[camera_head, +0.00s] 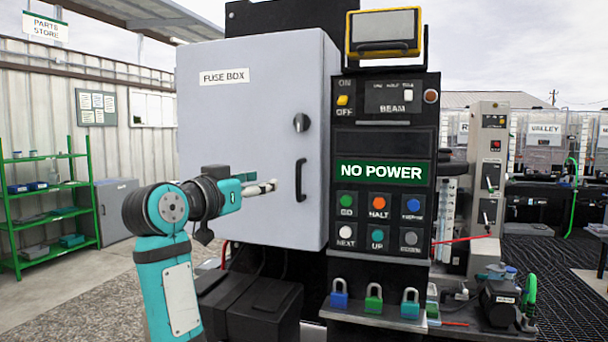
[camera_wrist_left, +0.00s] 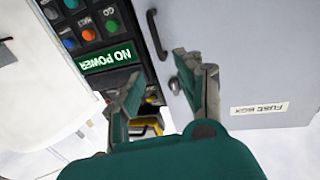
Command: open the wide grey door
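The wide grey door (camera_head: 240,115) carries a "FUSE BOX" label and looks shut. A black upright handle (camera_head: 301,180) sits below the knob. Both the handle (camera_wrist_left: 154,35) and the door (camera_wrist_left: 235,60) also show in the left wrist view. My left gripper (camera_head: 272,186) is just left of the handle, pointing at it, and appears not to touch it. In the left wrist view its two fingers (camera_wrist_left: 163,75) are apart with nothing between them. My right gripper is not in view.
A black control panel (camera_head: 383,140) with a "NO POWER" sign stands right of the door. Black boxes (camera_head: 262,308) sit under the door. A green shelf (camera_head: 48,205) stands far left. The floor left of the door is clear.

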